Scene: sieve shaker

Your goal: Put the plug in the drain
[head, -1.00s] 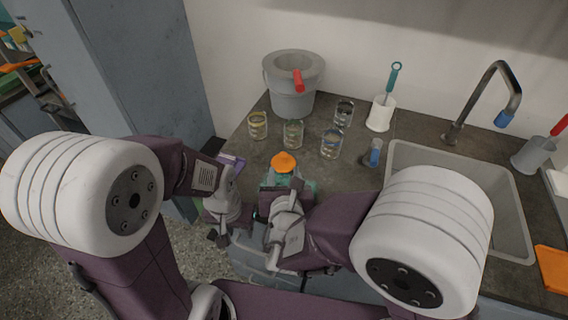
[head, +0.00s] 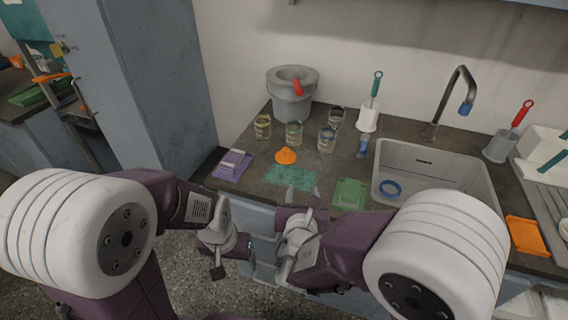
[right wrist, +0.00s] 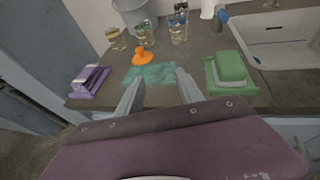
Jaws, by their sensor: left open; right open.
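An orange knobbed piece (head: 286,156), which looks like the plug, sits on the counter behind a teal mesh patch (head: 290,177). It also shows in the right wrist view (right wrist: 143,55). A blue ring (head: 390,188) lies on the floor of the grey sink (head: 430,168); it may mark the drain, but I cannot tell. My right gripper (head: 301,205) is open and empty at the counter's front edge, in front of the mesh patch. Its fingers show apart in its wrist view (right wrist: 160,92). My left gripper (head: 232,258) is open, low in front of the counter, apart from everything.
A purple dustpan-like piece (head: 232,165) lies left, and a green tray with a sponge (head: 348,193) lies right. Several glass jars (head: 294,133), a grey bucket (head: 291,100) and a white brush holder (head: 368,118) stand behind. A tap (head: 460,95) overhangs the sink.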

